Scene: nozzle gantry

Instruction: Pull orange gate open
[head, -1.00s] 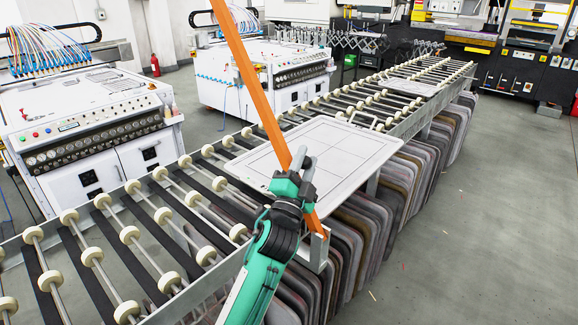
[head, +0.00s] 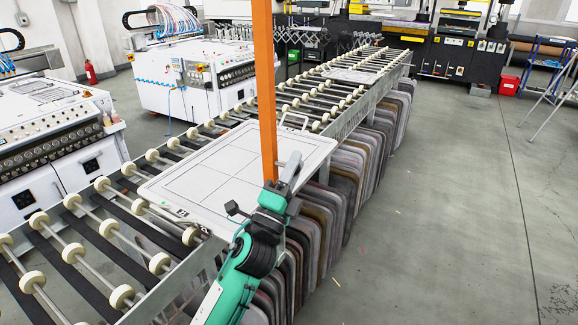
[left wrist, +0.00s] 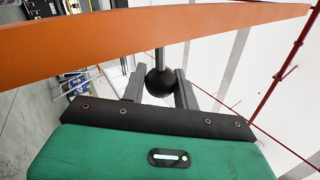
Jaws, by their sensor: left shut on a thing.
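The orange gate (head: 265,90) is a long flat bar that stands nearly upright in the head view and runs out of the top edge. It also crosses the top of the left wrist view (left wrist: 150,32). A dark rod with a round black knob (left wrist: 160,82) meets the bar there. My left gripper (head: 288,172) is at the bar's lower visible part in the head view. In the left wrist view its two fingers (left wrist: 159,88) sit on either side of the knob, shut on it. My right gripper is not in view.
A roller conveyor (head: 162,148) runs diagonally behind my left arm, with a white framed panel (head: 215,170) on it. Several rounded boards (head: 345,165) hang below. White machines (head: 190,85) stand behind. The grey floor (head: 440,190) at right is open.

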